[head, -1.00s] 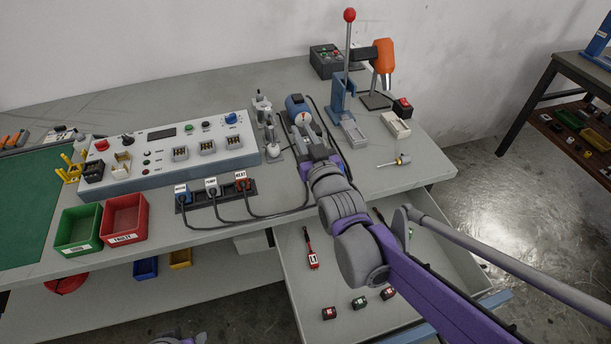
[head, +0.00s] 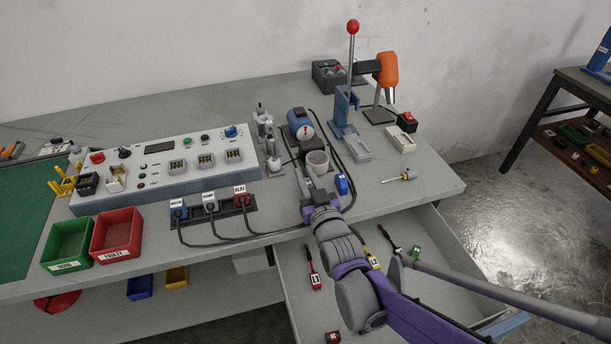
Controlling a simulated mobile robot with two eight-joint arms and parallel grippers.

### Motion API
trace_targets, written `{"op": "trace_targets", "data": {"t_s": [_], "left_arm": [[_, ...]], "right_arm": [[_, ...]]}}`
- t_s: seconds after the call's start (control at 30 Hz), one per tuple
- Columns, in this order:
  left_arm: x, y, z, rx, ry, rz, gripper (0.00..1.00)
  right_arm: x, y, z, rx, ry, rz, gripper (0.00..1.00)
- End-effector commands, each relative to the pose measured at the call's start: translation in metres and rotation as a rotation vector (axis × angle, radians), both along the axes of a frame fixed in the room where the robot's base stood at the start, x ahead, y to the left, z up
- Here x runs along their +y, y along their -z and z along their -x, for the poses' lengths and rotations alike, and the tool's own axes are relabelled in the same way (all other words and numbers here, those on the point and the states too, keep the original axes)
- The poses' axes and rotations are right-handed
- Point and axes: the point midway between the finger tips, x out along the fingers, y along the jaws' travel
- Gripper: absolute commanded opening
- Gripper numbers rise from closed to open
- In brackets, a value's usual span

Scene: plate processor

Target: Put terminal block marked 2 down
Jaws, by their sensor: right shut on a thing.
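My right gripper (head: 303,184) reaches over the bench from the front, pointing away, just in front of a beige cup-shaped part (head: 317,163). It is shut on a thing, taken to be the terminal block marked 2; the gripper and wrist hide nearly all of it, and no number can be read. A small blue block with a pale mark (head: 342,185) is on the bench right of the gripper, apart from it. My left gripper is out of view.
A control box (head: 165,193) and a plug strip (head: 252,206) are to the left, with cables near the gripper. Green (head: 45,262) and red (head: 100,252) bins stand front left. An open drawer (head: 455,262) lies below my arm. A screwdriver (head: 398,177) lies right.

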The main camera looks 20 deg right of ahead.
Motion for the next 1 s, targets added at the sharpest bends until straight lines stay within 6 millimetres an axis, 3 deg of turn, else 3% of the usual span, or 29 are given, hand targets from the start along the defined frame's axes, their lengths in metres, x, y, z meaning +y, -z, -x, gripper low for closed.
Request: {"op": "trace_targets", "data": {"t_s": [0.07,0.1,0.27,0.63,1.0], "left_arm": [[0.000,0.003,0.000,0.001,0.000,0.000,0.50],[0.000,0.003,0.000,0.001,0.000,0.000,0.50],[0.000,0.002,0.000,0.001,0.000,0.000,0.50],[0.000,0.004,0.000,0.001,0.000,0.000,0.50],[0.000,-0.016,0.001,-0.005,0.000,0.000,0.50]], "right_arm": [[0.000,0.004,0.000,0.000,0.000,0.000,0.00],[0.000,0.004,0.000,0.000,0.000,0.000,0.25],[0.000,0.003,0.000,0.000,0.000,0.000,0.51],[0.000,0.003,0.003,0.000,0.000,0.000,0.51],[0.002,-0.001,0.073,-0.001,-0.001,0.000,0.51]]}}
